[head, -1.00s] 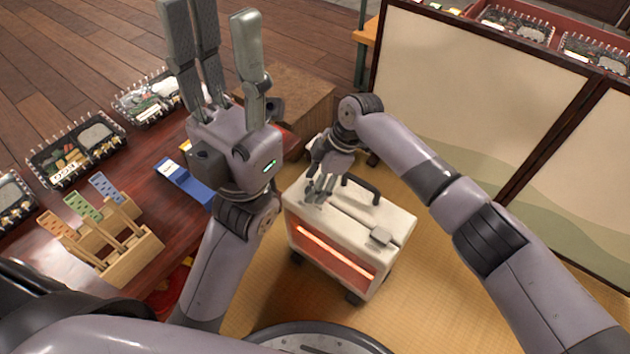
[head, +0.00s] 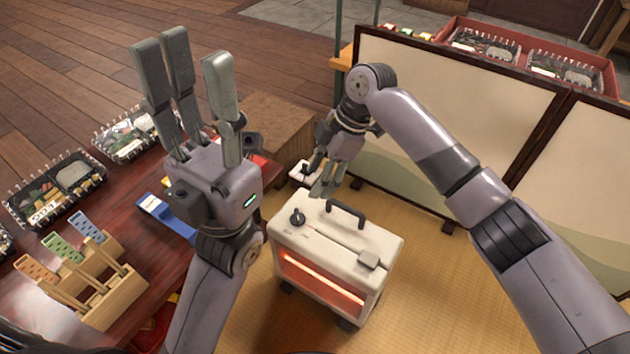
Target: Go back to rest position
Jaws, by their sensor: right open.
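My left gripper (head: 190,100) is raised above the dark red table at the left, its fingers pointing up and spread apart, with nothing between them. My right gripper (head: 322,182) points down beyond the back edge of the white heater (head: 345,240), apart from it and empty. The heater stands on the tatami floor with a black knob (head: 297,217) and a black handle (head: 346,213) on its top. Its front glows orange.
The low table (head: 160,270) holds a wooden rack (head: 105,295) with colored tags, a blue item (head: 165,214) and several lunch trays. A folding screen (head: 455,105) stands at the right, with a red crate (head: 535,50) behind it. Tatami (head: 430,290) is clear right of the heater.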

